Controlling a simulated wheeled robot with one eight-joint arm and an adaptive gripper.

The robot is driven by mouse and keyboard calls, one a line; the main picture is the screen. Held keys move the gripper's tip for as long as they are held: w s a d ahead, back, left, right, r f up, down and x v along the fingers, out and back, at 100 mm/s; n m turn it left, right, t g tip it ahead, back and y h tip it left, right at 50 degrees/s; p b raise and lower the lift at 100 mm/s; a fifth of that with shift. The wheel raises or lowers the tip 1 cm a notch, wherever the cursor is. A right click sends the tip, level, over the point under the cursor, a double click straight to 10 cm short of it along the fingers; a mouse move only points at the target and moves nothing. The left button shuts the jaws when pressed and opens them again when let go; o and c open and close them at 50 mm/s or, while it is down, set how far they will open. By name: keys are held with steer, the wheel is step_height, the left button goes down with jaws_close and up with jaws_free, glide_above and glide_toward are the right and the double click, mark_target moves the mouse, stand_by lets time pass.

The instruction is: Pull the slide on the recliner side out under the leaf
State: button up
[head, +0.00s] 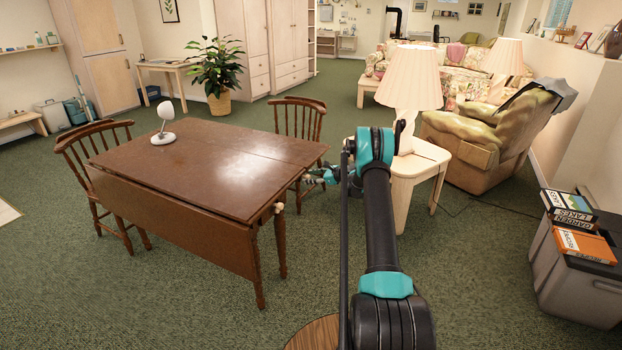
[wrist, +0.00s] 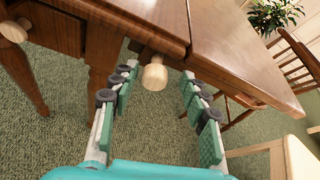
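The brown drop-leaf table (head: 190,165) stands left of centre in the head view. Its near leaf (head: 185,227) hangs down. The far leaf (head: 245,138) looks raised and level, and shows at right in the wrist view (wrist: 235,50). A pale wooden slide knob (wrist: 154,76) sticks out under the tabletop near the leaf seam. A second pale knob (wrist: 14,31) is at left, also seen in the head view (head: 279,207). My gripper (head: 312,178) is at the table's right end. In the wrist view its open fingers (wrist: 159,80) stand either side of the first knob, apparently without touching it.
A spindle-back chair (head: 300,118) stands behind the table, another (head: 85,155) at left. The side table (head: 418,165) with a lamp (head: 408,82) and the green recliner (head: 480,140) are to the right. A white object (head: 163,128) stands on the tabletop. Carpet in front is clear.

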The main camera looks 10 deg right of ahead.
steer(key=shift+s, duration=0.1)
steer(key=v, duration=1.2)
steer(key=s+a+r+n+g+h, duration=0.15)
steer(key=s+a+r+n, duration=0.25)
steer(key=s, duration=0.4)
steer(key=s+a+r+n+g+h, duration=0.15)
steer(key=s+a+r+n, duration=0.25)
steer(key=s, duration=0.5)
steer(key=s+a+r+n+g+h, duration=0.15)
steer(key=s+a+r+n, duration=0.25)
steer(key=s, duration=0.4)
steer(key=s+f+n+h, duration=0.1)
steer(key=s+n+h, duration=0.1)
steer(key=s, duration=0.8)
steer(key=s+d+f+n+h, duration=0.1)
steer(key=s+n, duration=0.4)
steer(key=s, duration=0.5)
steer(key=s+f+n+h, duration=0.2)
steer(key=s+n, duration=0.2)
steer(key=s, duration=0.7)
steer(key=shift+d+f+h, duration=0.2)
steer(key=shift+d+h, duration=0.15)
steer(key=shift+d, duration=0.05)
